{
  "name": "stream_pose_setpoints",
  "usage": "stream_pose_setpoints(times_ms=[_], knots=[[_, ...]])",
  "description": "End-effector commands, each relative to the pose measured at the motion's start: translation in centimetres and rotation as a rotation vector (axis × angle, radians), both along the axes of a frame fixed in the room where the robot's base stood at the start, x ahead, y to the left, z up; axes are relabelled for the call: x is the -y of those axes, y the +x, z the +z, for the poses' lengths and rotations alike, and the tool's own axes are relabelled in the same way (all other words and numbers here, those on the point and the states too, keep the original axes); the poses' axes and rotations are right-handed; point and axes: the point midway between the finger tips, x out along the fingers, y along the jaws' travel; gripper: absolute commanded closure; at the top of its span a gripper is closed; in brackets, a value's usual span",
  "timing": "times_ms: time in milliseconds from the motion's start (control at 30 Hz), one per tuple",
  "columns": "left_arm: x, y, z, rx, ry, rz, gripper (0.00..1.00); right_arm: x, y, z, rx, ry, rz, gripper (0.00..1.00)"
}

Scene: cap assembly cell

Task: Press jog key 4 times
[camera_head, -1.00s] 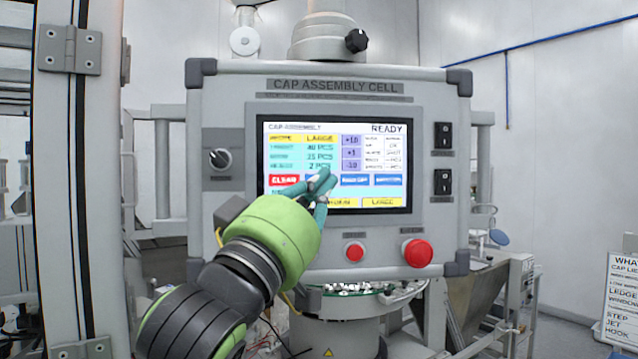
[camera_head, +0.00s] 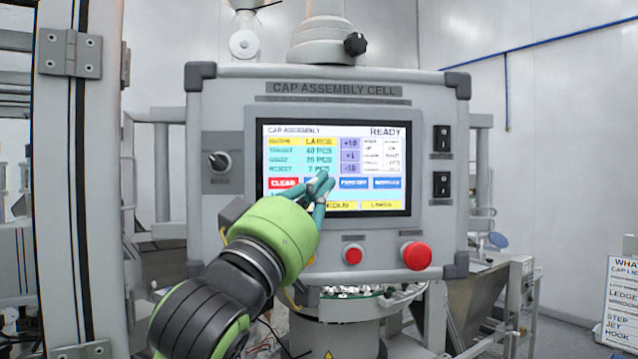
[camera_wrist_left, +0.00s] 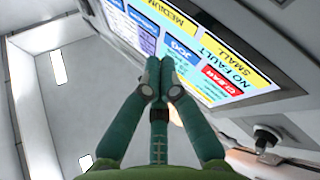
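The blue jog key (camera_wrist_left: 181,50) shows on the touchscreen in the left wrist view, between the red CLEAR key and another blue key. In the head view my fingers cover most of it. My left gripper (camera_head: 322,182) is shut and empty, with its teal fingertips together in front of the screen at the jog key's place. In the left wrist view the fingertips (camera_wrist_left: 160,80) lie close beside the jog key; I cannot tell whether they touch the screen. The touchscreen (camera_head: 335,131) reads READY at the top. My right gripper is not in view.
The red CLEAR key (camera_head: 283,183) is left of my fingers, and another blue key (camera_head: 354,183) is to their right. Below the screen are a small red button (camera_head: 353,254) and a large red mushroom button (camera_head: 417,255). A mode knob (camera_head: 219,161) is at left.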

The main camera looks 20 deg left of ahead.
Motion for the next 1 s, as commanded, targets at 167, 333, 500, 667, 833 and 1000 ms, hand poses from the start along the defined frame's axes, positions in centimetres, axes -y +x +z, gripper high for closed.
stream_pose_setpoints(times_ms=[167, 333, 500, 667, 833, 1000], knots=[[0.02, -0.01, 0.01, 0.0, 0.0, 0.0, 1.0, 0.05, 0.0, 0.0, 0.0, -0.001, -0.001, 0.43], [0.02, -0.01, 0.01, 0.0, 0.0, 0.0, 1.0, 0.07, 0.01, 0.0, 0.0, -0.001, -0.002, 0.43], [0.02, -0.01, 0.01, 0.0, 0.0, 0.0, 1.0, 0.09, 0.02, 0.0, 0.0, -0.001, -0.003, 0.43], [0.0, 0.01, 0.0, 0.0, 0.0, 0.0, 1.0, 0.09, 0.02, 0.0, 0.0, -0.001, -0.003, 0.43], [-0.15, 0.4, 0.0, -0.001, 0.0, 0.0, 1.0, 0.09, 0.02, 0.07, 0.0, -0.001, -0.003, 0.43], [-0.35, 0.8, -0.01, -0.001, 0.0, -0.001, 1.0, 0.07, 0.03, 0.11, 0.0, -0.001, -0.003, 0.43]])
